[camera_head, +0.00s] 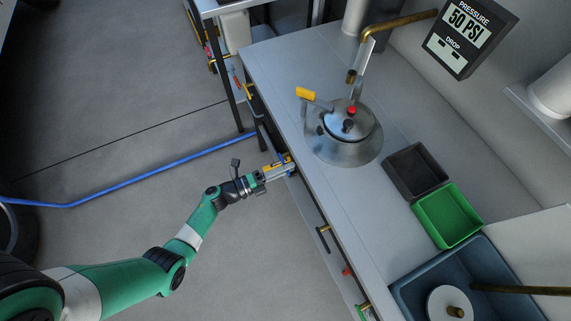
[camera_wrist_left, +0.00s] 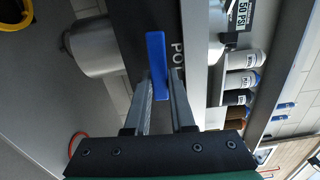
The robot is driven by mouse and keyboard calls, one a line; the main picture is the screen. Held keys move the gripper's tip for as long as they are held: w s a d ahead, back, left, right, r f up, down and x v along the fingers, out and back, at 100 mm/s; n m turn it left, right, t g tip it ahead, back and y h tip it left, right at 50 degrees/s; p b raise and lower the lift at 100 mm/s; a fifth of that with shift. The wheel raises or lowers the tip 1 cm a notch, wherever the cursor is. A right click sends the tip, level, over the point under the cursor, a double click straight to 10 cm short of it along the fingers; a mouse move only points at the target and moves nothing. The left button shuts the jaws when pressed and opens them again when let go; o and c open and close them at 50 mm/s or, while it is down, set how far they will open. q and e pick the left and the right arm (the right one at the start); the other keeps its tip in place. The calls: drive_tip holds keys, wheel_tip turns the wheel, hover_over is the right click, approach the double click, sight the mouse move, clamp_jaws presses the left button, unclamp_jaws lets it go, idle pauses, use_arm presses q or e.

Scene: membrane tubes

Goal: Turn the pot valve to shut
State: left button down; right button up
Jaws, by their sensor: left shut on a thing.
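The valve's blue handle (camera_wrist_left: 156,50) shows in the left wrist view, upright in the picture, beside a dark panel (camera_wrist_left: 133,25) with letters starting "PO"; the rest of the label is hidden by a finger. My left gripper (camera_wrist_left: 161,80) is shut on the blue handle, with one finger on each side of its lower part. In the head view my left gripper (camera_head: 284,164) is at the front side of the counter, below the top's edge, and the handle is mostly hidden there. The steel pot (camera_head: 345,140) with a yellow-tipped lever stands on the counter above. My right gripper is not in view.
A black tray (camera_head: 415,170) and a green tray (camera_head: 448,216) stand right of the pot, near a blue sink (camera_head: 410,293). A pressure display (camera_head: 466,32) reads 50 PSI. Other handles line the counter front. A blue hose (camera_head: 130,181) crosses the floor.

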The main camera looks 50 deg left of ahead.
use_arm(q)
drive_tip(key=shift+r+n, duration=0.2)
drive_tip(key=shift+n, duration=0.3)
drive_tip(key=c, duration=0.8)
unclamp_jaws()
drive_tip(key=shift+o, duration=0.2)
drive_tip(key=p+v, duration=0.3)
drive_tip(key=v, duration=0.8)
drive_tip(key=shift+s, duration=0.3)
drive_tip(key=shift+a, duration=0.1)
